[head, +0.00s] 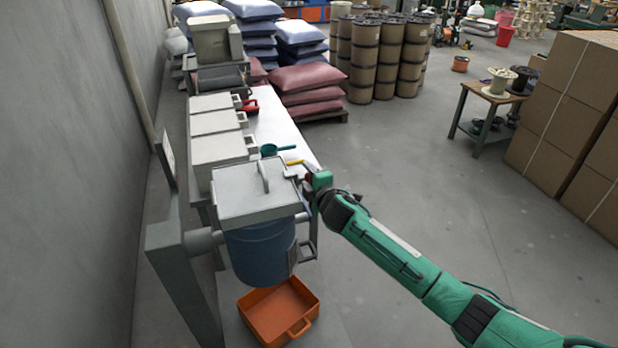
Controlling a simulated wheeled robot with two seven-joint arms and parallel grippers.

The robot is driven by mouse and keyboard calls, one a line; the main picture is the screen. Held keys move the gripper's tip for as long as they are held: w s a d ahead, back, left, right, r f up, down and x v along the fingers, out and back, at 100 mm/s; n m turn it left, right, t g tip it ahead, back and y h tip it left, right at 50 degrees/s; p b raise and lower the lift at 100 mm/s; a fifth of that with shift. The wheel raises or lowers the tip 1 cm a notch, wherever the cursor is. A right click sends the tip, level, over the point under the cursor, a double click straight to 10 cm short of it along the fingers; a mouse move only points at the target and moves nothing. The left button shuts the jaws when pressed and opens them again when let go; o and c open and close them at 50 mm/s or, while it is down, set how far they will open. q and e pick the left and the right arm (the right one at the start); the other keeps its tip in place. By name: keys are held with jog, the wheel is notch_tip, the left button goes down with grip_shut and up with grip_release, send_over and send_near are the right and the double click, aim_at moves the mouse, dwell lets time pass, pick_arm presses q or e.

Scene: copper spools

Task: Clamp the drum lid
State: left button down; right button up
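The blue drum (262,255) hangs from a grey side stand, in the lower left of the head view. Its square grey lid (240,195) lies flat on top, with an arched handle (264,176). A grey frame-like bracket (304,250) sits at the drum's right side. My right gripper (310,188) is at the lid's right edge, close to a small light-coloured lever (291,174). Its fingers are small and partly hidden, so I cannot tell whether they are open or touch anything. My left gripper is not in view.
An orange tray (262,316) lies on the floor below the drum. The grey stand (182,275) is at left, near the wall. Behind the lid, a bench (280,128) holds grey bins (218,148) and a green scoop (276,149).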

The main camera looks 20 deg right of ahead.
jog(key=shift+s, duration=0.5)
jog(key=b+v, duration=0.3)
jog(key=v, duration=1)
jog(key=shift+b, duration=0.4)
jog(key=shift+w, duration=0.1)
